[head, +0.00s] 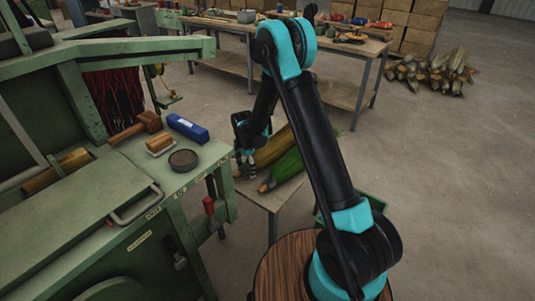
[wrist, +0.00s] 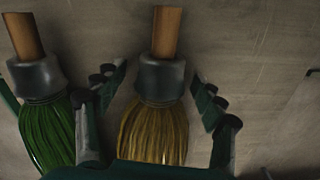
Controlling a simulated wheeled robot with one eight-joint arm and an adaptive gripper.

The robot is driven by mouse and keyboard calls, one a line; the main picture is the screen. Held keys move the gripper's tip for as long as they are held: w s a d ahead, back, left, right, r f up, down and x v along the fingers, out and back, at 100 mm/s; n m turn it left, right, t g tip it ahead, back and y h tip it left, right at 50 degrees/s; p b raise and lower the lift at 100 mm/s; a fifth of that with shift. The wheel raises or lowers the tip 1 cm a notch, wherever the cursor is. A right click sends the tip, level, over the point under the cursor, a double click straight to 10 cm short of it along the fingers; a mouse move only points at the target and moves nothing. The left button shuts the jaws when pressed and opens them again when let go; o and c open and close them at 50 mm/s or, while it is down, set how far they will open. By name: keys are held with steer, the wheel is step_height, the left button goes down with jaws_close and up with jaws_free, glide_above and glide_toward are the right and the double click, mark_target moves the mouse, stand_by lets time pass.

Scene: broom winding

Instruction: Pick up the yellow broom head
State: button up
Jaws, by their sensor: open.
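The yellow broom head (wrist: 155,130) has yellow bristles, a dark collar (wrist: 161,78) and a short wooden handle stub. In the head view, the yellow broom head (head: 275,148) lies on a small low table, partly behind my arm. My gripper (wrist: 157,92) is open, with one finger on each side of the yellow broom head near its collar; I cannot tell whether either touches. In the head view, my gripper (head: 244,160) is at the handle end of the broom heads. A green broom head (wrist: 46,130) lies to the left, close to my left finger.
The small table (head: 268,198) stands beside the green machine (head: 110,190), which carries a blue box (head: 187,128) and a round dark dish (head: 183,160). The green broom head (head: 287,167) lies nearer me. A workbench (head: 225,50) stands behind.

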steer(key=c, duration=1.5)
steer(key=shift+r, duration=0.1)
